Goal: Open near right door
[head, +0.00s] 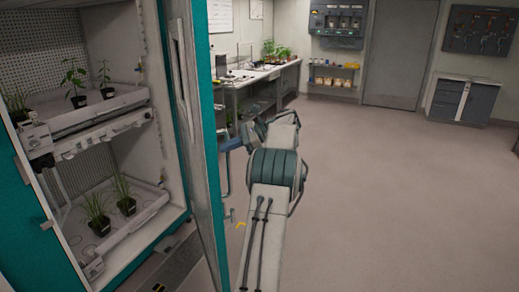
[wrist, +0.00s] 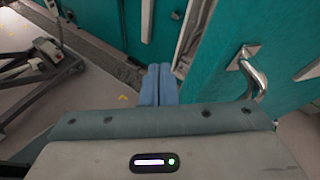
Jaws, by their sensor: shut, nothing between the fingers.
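A teal chamber door (head: 208,130) stands swung open in the head view, seen nearly edge-on, with the chamber interior (head: 115,165) exposed to its left. In the wrist view a teal door (wrist: 220,75) fills the right side and carries a curved metal handle (wrist: 256,78). My gripper (head: 228,145) is beside the open door's outer side in the head view. In the wrist view its blue fingers (wrist: 158,70) are closed together and empty. They are left of the handle and apart from it. Whether the fingertips touch the door is unclear.
Potted plants (head: 75,82) stand on two shelf levels (head: 110,105) inside the chamber. A bench (head: 250,80) with plants runs along the back left. A grey cabinet (head: 458,100) stands at the far right. The floor (head: 390,190) to the right is clear.

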